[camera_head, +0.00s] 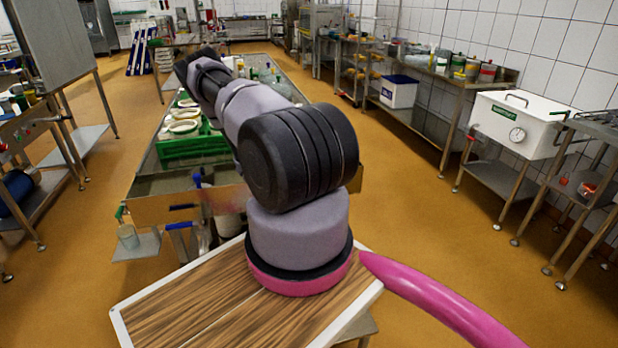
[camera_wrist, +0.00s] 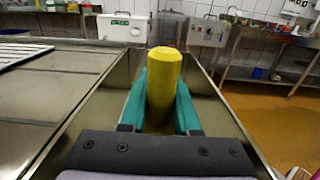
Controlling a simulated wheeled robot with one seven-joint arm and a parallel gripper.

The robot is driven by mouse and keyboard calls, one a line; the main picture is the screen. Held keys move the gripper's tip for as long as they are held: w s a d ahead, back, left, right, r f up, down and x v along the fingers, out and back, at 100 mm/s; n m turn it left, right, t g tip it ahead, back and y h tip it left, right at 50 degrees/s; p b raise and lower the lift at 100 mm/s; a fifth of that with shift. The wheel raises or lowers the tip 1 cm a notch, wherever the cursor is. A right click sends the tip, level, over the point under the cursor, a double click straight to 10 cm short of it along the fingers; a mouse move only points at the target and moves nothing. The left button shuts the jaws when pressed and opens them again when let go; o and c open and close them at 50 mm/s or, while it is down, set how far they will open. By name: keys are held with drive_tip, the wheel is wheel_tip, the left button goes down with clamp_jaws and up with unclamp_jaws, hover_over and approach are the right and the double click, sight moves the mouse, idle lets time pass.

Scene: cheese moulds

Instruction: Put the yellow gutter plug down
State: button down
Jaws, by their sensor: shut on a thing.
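The yellow gutter plug (camera_wrist: 164,80) stands upright in the middle of the wrist view. It is a plain yellow cylinder, and its lower end is hidden between the fingers. My gripper (camera_wrist: 160,108) has a teal finger on each side of it and is shut on it. The plug and fingers are over a long metal gutter (camera_wrist: 65,135) with raised walls. I cannot tell whether the plug touches the gutter floor. In the head view my arm hides the gripper and the plug.
A flat metal table top (camera_wrist: 40,95) lies left of the gutter. A green crate (camera_head: 190,148) with round moulds sits on the table. Open floor (camera_head: 420,200) lies to the right.

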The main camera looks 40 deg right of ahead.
wheel_tip(320, 180, down, 6)
drive_tip(key=shift+r, duration=0.2)
drive_tip(key=c, duration=0.6)
unclamp_jaws()
drive_tip(key=shift+c, duration=0.2)
drive_tip(key=v, duration=0.7)
drive_tip(key=shift+w+a, duration=0.1)
drive_tip(key=shift+a, duration=0.15)
drive_tip(key=shift+r, duration=0.15)
